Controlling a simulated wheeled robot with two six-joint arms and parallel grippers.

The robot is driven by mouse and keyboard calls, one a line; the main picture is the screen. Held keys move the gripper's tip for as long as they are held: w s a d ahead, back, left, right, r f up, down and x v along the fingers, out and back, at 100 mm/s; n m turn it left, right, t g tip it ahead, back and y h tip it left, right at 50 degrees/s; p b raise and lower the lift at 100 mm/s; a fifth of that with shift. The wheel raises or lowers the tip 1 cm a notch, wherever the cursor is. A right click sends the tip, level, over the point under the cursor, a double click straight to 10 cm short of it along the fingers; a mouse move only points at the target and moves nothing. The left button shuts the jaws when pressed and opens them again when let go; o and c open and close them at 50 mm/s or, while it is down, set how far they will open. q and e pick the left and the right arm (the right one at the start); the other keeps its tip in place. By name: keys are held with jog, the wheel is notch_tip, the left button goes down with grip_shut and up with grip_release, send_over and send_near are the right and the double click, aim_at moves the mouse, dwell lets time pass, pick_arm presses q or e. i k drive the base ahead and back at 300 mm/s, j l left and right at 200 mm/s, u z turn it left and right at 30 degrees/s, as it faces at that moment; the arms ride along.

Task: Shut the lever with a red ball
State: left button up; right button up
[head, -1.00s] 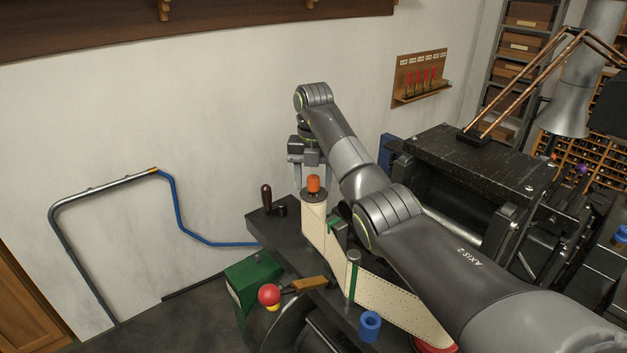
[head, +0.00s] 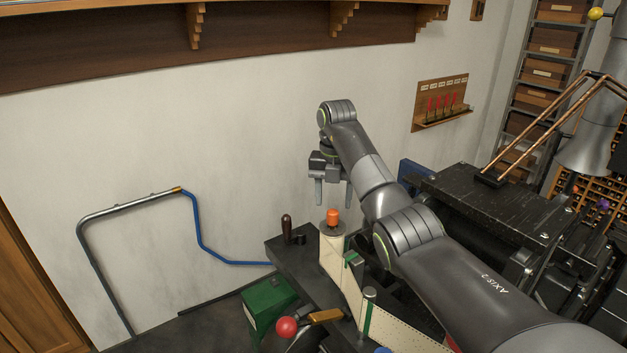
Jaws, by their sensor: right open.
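The red ball (head: 286,327) sits on the lever near the bottom middle of the head view, in front of the green box. Most of the lever's shaft is hidden or cut off by the lower edge. My right gripper (head: 333,194) points down, open and empty, above and behind the orange knob (head: 333,216) of the paper spool. It is well above and farther back than the red ball. My left gripper is not in view.
A cream punched paper strip (head: 347,285) runs from the spool along the dark machine bed. A dark-handled crank (head: 287,228) stands at the bed's left end. A green box (head: 268,301) is beside the bed. A blue-and-grey pipe (head: 197,225) runs along the wall.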

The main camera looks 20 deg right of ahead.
aim_at(287, 327)
jog(key=k+j, duration=0.25)
jog(key=k, duration=0.2)
jog(key=k+j, duration=0.2)
jog(key=k, duration=0.3)
